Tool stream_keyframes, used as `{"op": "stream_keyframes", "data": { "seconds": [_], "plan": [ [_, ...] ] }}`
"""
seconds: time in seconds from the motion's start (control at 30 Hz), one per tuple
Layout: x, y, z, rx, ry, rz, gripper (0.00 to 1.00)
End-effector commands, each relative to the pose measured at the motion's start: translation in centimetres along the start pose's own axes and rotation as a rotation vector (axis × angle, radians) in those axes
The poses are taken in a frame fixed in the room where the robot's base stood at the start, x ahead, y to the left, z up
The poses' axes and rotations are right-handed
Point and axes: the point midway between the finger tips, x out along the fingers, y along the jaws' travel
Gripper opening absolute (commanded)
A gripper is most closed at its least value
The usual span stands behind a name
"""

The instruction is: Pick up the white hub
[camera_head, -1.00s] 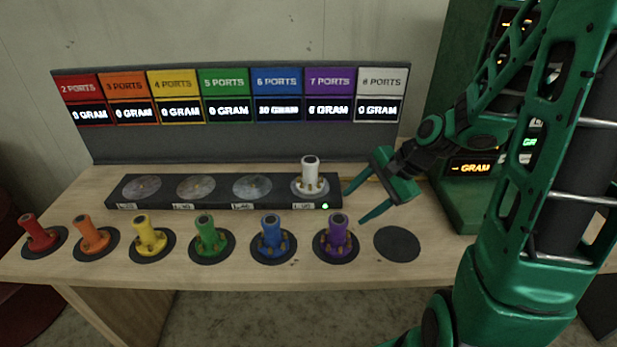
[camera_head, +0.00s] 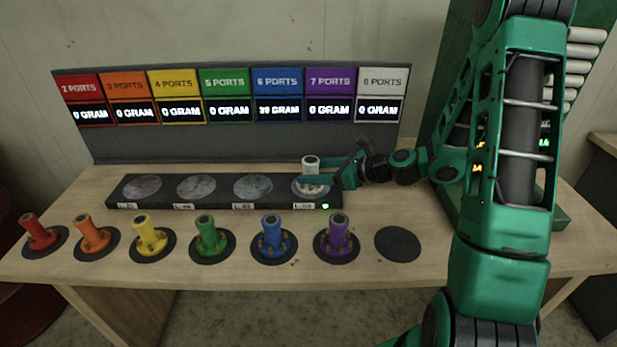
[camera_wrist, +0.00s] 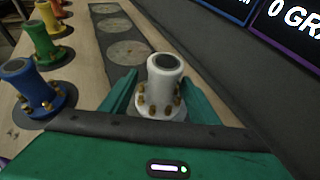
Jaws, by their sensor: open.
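The white hub (camera_head: 311,168) stands upright on the rightmost round plate of the dark scale strip at the back of the table. In the wrist view the white hub (camera_wrist: 163,85) shows its dark top and several brass ports around its base. My gripper (camera_head: 318,180) reaches in from the right at the hub's height. In the wrist view my green fingers (camera_wrist: 160,100) lie on either side of the hub, open, with the hub between them. I cannot tell whether either finger touches it.
The dark scale strip (camera_head: 220,203) has three empty plates to the left. Red, orange, yellow, green, blue and purple hubs (camera_head: 337,232) stand on dark discs along the front. An empty disc (camera_head: 397,245) lies at the right. The display panel (camera_head: 240,147) rises behind.

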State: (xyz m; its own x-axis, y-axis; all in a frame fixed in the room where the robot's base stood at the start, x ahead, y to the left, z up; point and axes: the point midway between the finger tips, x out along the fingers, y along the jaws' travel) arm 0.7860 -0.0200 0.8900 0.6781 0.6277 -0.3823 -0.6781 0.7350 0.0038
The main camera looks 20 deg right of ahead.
Motion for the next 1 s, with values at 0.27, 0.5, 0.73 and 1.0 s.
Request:
{"op": "stream_keyframes", "data": {
  "seconds": [0.27,0.5,0.73,1.0],
  "plan": [
    [1.5,-0.1,-0.1,-0.003,0.001,0.001,0.55],
    [4.7,-0.3,-0.3,-0.004,0.001,0.002,0.55],
    [6.0,-0.4,-0.3,-0.002,0.001,-0.001,0.55],
    [6.0,-0.5,-0.3,-0.002,0.001,-0.001,0.2]
  ]
}}
